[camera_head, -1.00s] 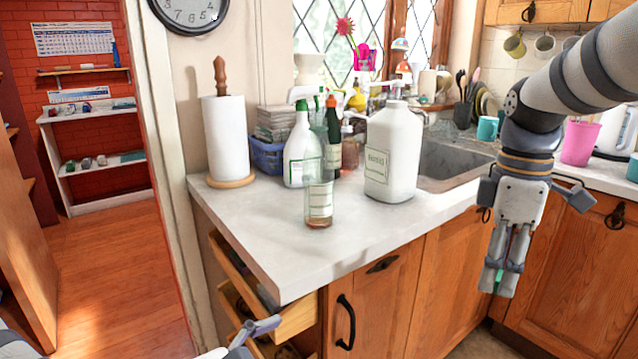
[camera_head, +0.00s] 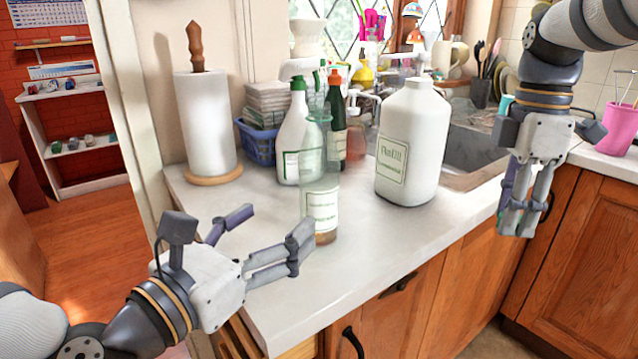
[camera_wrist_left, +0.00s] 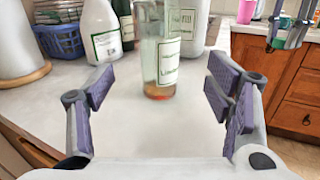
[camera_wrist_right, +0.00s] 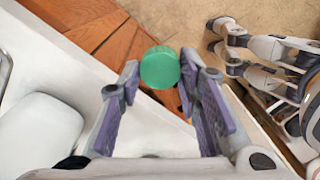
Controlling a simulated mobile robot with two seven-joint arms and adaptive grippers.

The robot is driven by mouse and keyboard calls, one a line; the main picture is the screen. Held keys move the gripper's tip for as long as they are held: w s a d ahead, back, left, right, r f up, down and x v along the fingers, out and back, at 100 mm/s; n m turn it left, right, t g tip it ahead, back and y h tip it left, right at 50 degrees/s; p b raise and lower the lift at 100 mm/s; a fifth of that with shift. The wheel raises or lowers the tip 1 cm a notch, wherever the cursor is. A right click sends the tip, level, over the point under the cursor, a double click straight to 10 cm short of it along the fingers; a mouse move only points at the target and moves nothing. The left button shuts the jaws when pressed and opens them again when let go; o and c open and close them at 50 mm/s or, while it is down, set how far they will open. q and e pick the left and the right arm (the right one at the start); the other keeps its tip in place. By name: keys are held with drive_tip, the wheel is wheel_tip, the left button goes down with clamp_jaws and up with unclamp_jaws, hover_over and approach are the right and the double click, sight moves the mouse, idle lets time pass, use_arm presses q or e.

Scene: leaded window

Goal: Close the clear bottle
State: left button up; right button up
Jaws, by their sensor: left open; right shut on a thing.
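The clear bottle (camera_head: 320,205) stands upright on the counter, with a white label and a little brown liquid at its bottom. It also shows in the left wrist view (camera_wrist_left: 160,60), ahead of and between the open fingers. My left gripper (camera_head: 270,240) is open and empty, just left of the bottle and apart from it. My right gripper (camera_head: 523,205) is beyond the counter's front edge at the right, pointing down. It is shut on a green cap (camera_wrist_right: 160,67), seen between its fingertips in the right wrist view.
A large white jug (camera_head: 412,140) stands right of the bottle. A white bottle with a green top (camera_head: 296,140) and a dark green bottle (camera_head: 336,120) stand behind. A paper towel roll (camera_head: 205,125) is at the left. The counter's front (camera_head: 370,265) is clear.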

sight(308, 197)
use_arm(q)
drive_tip(key=b+x, duration=0.4)
drive_tip(key=b, duration=0.1)
drive_tip(key=shift+w+d+f, duration=0.15)
drive_tip(key=shift+w+f, duration=0.25)
drive_tip(key=shift+w+d+r, duration=0.3)
drive_tip(key=shift+w+d, duration=0.05)
drive_tip(key=shift+w, duration=0.2)
drive_tip(key=shift+w+d, duration=0.2)
drive_tip(key=shift+w, duration=0.1)
use_arm(e)
wheel_tip(308, 197, down, 14)
drive_tip(key=w+g, duration=0.1)
drive_tip(key=g, duration=0.1)
drive_tip(key=shift+r, duration=0.15)
use_arm(q)
drive_tip(key=shift+w, duration=0.1)
use_arm(e)
drive_tip(key=shift+w, duration=0.1)
use_arm(q)
drive_tip(key=x, duration=0.5)
drive_tip(key=shift+d, duration=0.15)
use_arm(e)
drive_tip(key=shift+r, duration=0.3)
use_arm(q)
drive_tip(key=c, duration=1.4)
